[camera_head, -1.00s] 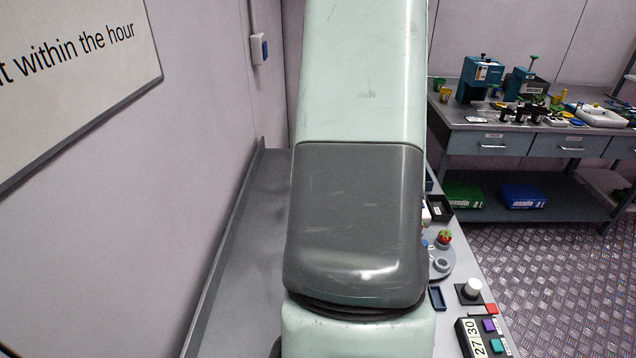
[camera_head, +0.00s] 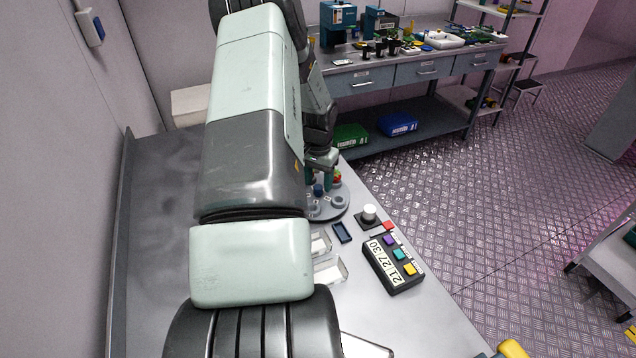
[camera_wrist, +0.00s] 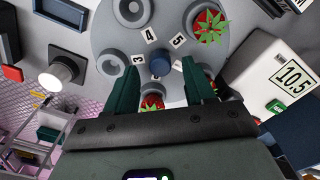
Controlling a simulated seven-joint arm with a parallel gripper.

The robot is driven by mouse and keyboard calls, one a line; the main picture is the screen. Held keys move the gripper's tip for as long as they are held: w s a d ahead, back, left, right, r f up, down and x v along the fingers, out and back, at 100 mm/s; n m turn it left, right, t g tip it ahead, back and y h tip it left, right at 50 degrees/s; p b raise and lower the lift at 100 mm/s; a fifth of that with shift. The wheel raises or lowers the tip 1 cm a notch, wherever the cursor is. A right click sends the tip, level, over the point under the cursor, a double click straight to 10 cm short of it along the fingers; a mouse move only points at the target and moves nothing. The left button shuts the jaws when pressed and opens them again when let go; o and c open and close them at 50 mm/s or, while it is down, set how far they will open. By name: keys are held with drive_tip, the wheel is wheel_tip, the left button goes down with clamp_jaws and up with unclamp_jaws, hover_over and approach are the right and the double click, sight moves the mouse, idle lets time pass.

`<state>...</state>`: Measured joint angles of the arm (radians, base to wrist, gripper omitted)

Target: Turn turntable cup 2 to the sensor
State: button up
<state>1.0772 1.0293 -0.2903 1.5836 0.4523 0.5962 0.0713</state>
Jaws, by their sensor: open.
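The grey turntable (camera_wrist: 178,20) fills the upper middle of the wrist view, with a blue centre knob (camera_wrist: 160,65). Labels 3, 4 and 5 are readable; no label 2 can be read. An empty cup (camera_wrist: 110,65) sits by label 3. One strawberry (camera_wrist: 208,25) is in a cup near label 5. Another strawberry (camera_wrist: 152,103) shows low between my fingers, its cup mostly hidden. My gripper (camera_wrist: 163,87) is open, its teal fingers over the turntable on either side of the knob area; contact cannot be told. In the head view the turntable (camera_head: 328,211) is partly behind my arm.
A white box with a 10.5 display (camera_wrist: 268,82) stands at the turntable's right in the wrist view. A white knob on a dark base (camera_head: 369,213), a small dark tray (camera_head: 342,232) and a button box (camera_head: 392,264) stand nearby. The bench's left side is clear.

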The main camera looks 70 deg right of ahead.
drive_tip(key=shift+f, duration=0.75)
clamp_jaws()
